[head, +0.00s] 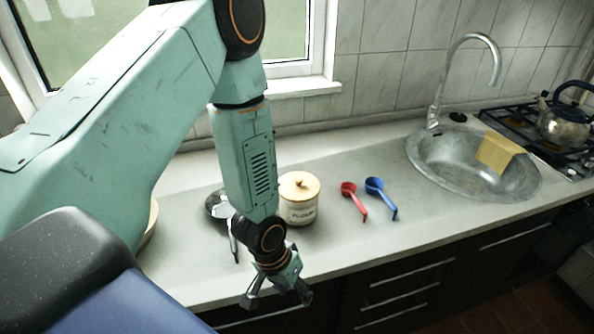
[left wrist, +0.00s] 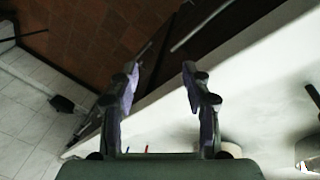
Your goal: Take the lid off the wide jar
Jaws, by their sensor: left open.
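The wide jar (head: 297,213) is cream with dark lettering and stands upright on the counter. Its pale wooden lid (head: 300,185) with a round knob sits on top. My left forearm hides part of the jar's left side. My left gripper (head: 277,299) is open and empty, in front of and lower in the picture than the jar, by the counter's front edge. In the left wrist view, the open fingers (left wrist: 160,72) have nothing between them but counter edge and floor behind. My right gripper is not in view.
A red scoop (head: 349,190) and a blue scoop (head: 377,188) lie right of the jar. A dark pan (head: 215,204) lies to its left, partly behind my arm. A steel sink (head: 450,172) with a yellow cloth (head: 498,151) and a kettle (head: 566,125) are farther right.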

